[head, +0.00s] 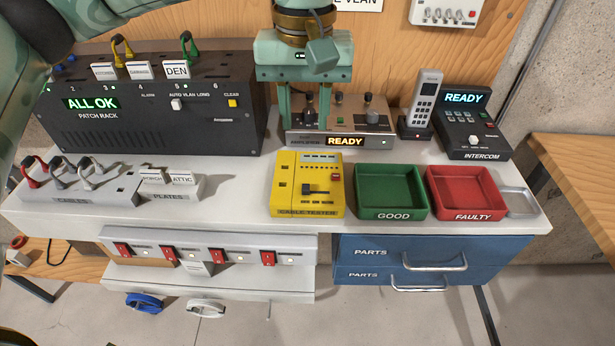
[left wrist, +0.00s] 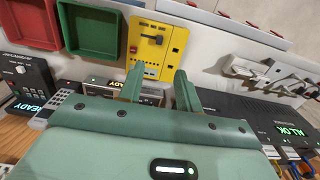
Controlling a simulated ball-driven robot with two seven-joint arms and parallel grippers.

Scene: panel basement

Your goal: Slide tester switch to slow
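The yellow cable tester (head: 309,200) sits at the front middle of the white bench. Its black switch handle (head: 316,190) lies across a dark slot on its face; the position labels are too small to read. The tester also shows in the left wrist view (left wrist: 160,48), with the black handle (left wrist: 151,39) beyond the fingertips. My left gripper (head: 308,122) points down over the amplifier, behind the tester. Its two fingers are apart with nothing between them, and they also show in the left wrist view (left wrist: 160,80). My right gripper is not in view.
The amplifier (head: 300,138) with knobs stands behind the tester. An empty green GOOD tray (head: 391,214) and red FAULTY tray (head: 474,215) stand to the right. A phone (head: 424,100) and intercom (head: 470,140) are behind them. The patch rack (head: 150,130) and cable holder (head: 85,200) are left.

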